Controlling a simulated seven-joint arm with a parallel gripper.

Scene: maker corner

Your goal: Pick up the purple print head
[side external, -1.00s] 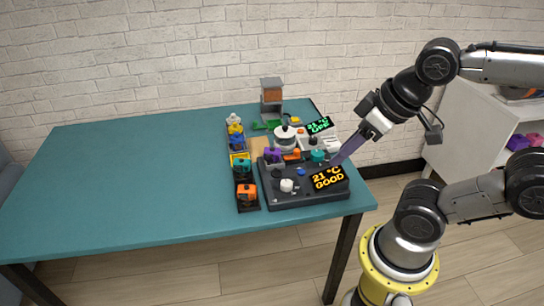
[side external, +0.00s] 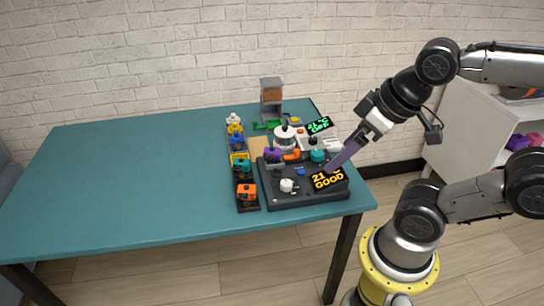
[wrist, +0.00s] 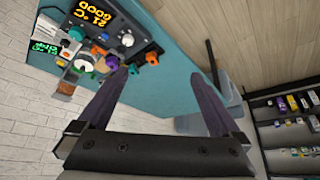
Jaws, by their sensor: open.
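The purple print head (side external: 272,155) sits at the back left of the dark console, beside an orange part (side external: 291,155). In the wrist view a small purple shape (wrist: 112,62), likely the same head, shows close to the left fingertip in the picture.
The dark console (side external: 310,194) carries a lit display (side external: 328,179), a white knob (side external: 286,185) and a teal knob (side external: 317,156). A rack to its left holds several coloured heads, including an orange one (side external: 246,192). The left of the teal table (side external: 120,185) is clear.

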